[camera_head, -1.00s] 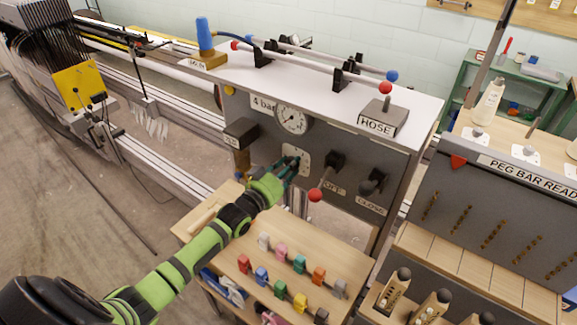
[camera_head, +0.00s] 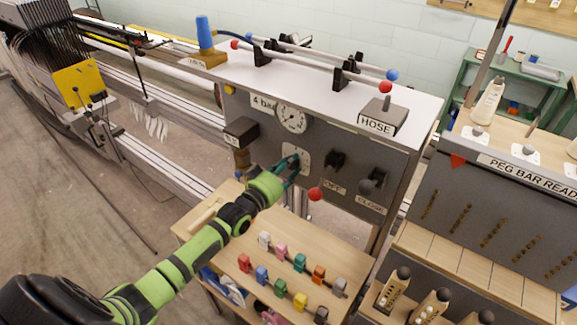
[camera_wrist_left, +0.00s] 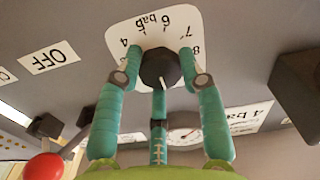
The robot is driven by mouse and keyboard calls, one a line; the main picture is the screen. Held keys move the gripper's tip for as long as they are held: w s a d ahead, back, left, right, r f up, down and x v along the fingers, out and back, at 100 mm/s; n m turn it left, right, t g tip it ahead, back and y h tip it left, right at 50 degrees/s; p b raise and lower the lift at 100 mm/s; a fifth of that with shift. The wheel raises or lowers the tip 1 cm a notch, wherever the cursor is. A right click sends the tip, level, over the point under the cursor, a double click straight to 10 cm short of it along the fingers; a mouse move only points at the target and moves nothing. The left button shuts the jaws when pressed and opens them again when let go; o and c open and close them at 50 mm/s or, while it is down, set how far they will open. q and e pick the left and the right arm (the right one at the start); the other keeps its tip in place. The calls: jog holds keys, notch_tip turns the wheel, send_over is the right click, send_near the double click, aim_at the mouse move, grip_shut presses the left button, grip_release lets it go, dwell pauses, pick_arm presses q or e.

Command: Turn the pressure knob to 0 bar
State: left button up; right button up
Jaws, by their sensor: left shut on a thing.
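The black pressure knob (camera_wrist_left: 160,68) sits on a white dial plate (camera_wrist_left: 122,40) on the grey panel. In the left wrist view, 4, 6 and 8 show on the plate, upside down; the lower part is hidden. A pale mark on the knob points down in that picture, away from the 6. My left gripper (camera_wrist_left: 160,80) has its teal fingers closed around the knob. In the head view, the left gripper (camera_head: 290,170) reaches the dial plate (camera_head: 303,155) and hides the knob. The round gauge (camera_head: 291,119) is above; its exact reading is too small to tell. My right gripper is not in view.
A red-ball lever (camera_head: 316,194) and the black OFF valve (camera_head: 335,160) are just right of my gripper. A dark box (camera_head: 240,131) juts out at left. The HOSE block (camera_head: 382,118) stands on top.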

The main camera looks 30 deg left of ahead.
pick_arm(q)
jog(key=o, duration=1.2)
jog(key=shift+c, duration=0.2)
jog(key=s+a, duration=0.1)
jog(key=s, duration=1)
jog(key=shift+s+a, duration=0.35)
jog(key=shift+s, duration=0.05)
